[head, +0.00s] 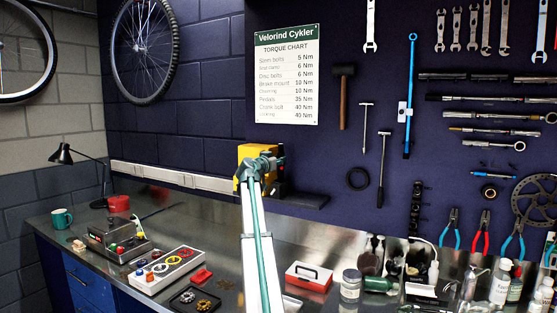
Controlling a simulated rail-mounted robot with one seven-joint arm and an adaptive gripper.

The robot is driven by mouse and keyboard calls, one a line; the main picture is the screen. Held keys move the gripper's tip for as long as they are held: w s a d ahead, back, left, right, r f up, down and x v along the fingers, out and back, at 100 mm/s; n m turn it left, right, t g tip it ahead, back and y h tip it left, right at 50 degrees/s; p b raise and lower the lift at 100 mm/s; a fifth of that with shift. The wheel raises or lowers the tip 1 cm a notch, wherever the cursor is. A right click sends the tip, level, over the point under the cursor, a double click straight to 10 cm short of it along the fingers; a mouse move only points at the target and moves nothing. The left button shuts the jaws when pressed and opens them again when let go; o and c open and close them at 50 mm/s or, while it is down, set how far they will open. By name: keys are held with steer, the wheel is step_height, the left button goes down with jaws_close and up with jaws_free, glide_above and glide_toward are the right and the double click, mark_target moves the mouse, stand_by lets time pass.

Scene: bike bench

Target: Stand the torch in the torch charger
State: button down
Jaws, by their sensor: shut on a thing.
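My gripper (271,164) is at the end of my raised arm, in the middle of the head view, above the back of the bench. It is shut on a small dark upright thing with a red spot, which looks like the torch (280,174). My gripper and arm hide part of it, and its lower end is hard to make out. A yellow block (254,152) shows just behind my gripper, and a black ledge (304,201) is below right of it. I cannot tell for sure which thing is the torch charger.
A red and white box (308,278), jars and bottles crowd the bench's right side. A control box (117,238), a panel with coloured rings (166,268), a black tray (194,299) and a teal mug (62,218) stand at left. Tools hang on the wall behind.

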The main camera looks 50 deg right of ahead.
steer(key=shift+f+b, duration=1.65)
steer(key=shift+f, duration=0.25)
steer(key=c, duration=0.8)
jaws_free()
glide_toward(279, 169)
steer(key=a, duration=0.2)
steer(key=shift+s+a+r, duration=0.1)
steer(key=shift+s+a, duration=0.15)
